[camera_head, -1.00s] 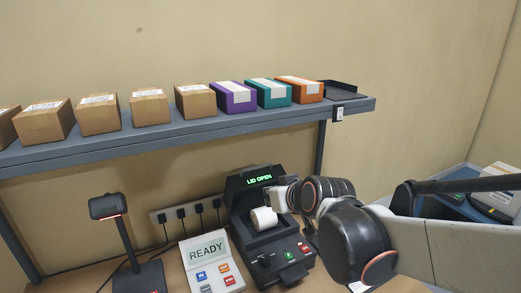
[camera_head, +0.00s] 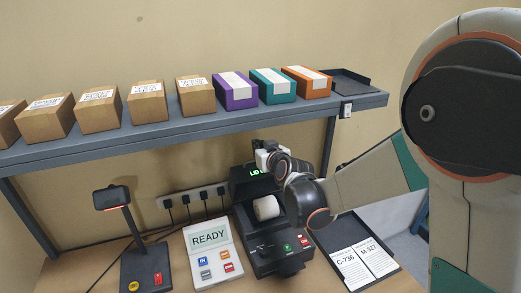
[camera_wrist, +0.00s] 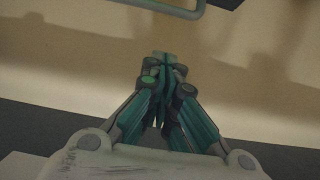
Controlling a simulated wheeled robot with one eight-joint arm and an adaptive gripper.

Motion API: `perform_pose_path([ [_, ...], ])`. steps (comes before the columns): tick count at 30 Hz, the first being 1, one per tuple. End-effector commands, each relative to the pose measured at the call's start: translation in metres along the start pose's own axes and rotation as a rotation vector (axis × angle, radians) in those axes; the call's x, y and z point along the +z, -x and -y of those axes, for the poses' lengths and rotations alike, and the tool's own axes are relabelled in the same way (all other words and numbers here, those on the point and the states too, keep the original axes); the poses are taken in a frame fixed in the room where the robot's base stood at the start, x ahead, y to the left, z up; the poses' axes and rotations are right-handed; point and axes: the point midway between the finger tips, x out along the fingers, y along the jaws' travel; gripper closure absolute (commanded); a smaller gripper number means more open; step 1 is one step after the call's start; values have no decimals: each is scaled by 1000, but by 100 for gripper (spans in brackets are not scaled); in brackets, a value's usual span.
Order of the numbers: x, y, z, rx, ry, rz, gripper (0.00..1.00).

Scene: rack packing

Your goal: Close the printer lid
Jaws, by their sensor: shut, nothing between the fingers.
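The black label printer (camera_head: 268,248) stands on the desk below the shelf. Its lid (camera_head: 238,186) is raised, and a white paper roll (camera_head: 266,208) shows inside. The green display (camera_head: 257,171) on the lid is partly covered by my arm; in the earlier picture it reads LID OPEN. My gripper (camera_head: 256,146) is at the top edge of the raised lid, above or behind it; whether it touches cannot be told. In the wrist view my gripper's fingers (camera_wrist: 165,62) are together with nothing between them. The printer cannot be clearly made out there.
A shelf (camera_head: 200,122) with several cartons and a black tray (camera_head: 347,80) runs above the printer. A READY panel (camera_head: 212,250), a scanner on a stand (camera_head: 112,197) and a power strip (camera_head: 192,196) are left. Labelled cards (camera_head: 362,264) lie right.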

Motion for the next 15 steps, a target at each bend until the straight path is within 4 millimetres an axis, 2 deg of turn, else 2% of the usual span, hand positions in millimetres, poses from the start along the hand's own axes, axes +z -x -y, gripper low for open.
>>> perform_pose_path([
  [11, 0, -73, 0, 0, 0, 1, 100],
  [15, 16, -61, 0, 1, 0, 1, 100],
])
